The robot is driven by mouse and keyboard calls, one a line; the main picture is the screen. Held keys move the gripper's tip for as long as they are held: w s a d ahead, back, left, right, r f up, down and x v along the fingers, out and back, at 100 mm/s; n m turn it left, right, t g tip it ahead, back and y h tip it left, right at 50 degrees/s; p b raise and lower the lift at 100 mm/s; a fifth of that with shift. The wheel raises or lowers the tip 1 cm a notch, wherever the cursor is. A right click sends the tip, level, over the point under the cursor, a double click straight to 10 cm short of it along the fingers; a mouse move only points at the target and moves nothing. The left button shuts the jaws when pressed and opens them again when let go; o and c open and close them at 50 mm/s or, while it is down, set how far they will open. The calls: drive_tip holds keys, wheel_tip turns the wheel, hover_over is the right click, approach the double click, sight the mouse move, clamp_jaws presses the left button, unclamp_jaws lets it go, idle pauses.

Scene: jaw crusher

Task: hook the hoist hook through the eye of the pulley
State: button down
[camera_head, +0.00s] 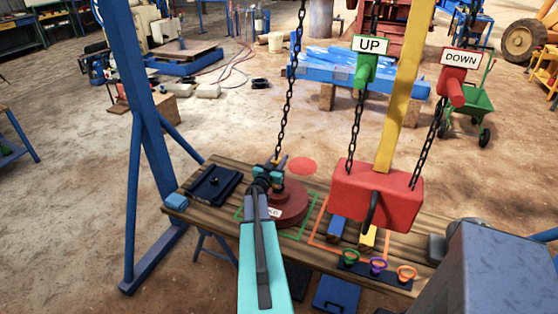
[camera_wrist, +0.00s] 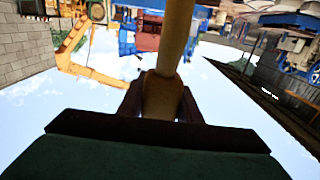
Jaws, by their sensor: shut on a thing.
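My gripper (camera_head: 270,175) is over the bench, shut at the lower end of a hanging chain (camera_head: 290,85), just above and left of the pulley. The held thing appears to be the hoist hook, mostly hidden by my fingers in the head view. In the wrist view a tan shank (camera_wrist: 175,45) runs into the dark fingers of my gripper (camera_wrist: 162,105). The pulley (camera_head: 290,207), a dark red disc, lies on the bench within a green outline. Its eye is hidden or too small to make out, and I cannot tell whether the hook touches it.
A red block (camera_head: 378,190) with a dark hook-shaped part hangs right of my gripper. Green UP (camera_head: 366,75) and red DOWN (camera_head: 453,86) handles hang on chains. A blue post (camera_head: 140,90) stands left. A black tray (camera_head: 215,183) and small coloured rings (camera_head: 378,264) are on the bench (camera_head: 205,215).

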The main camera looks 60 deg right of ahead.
drive_tip(key=shift+r, duration=0.2)
drive_tip(key=c, duration=1.2)
unclamp_jaws()
drive_tip(key=shift+a, duration=0.1)
drive_tip(key=a+b, duration=0.3)
drive_tip(key=a, duration=1)
drive_tip(key=shift+s+a, duration=0.25)
drive_tip(key=shift+s, duration=0.15)
drive_tip(key=shift+w, duration=0.1)
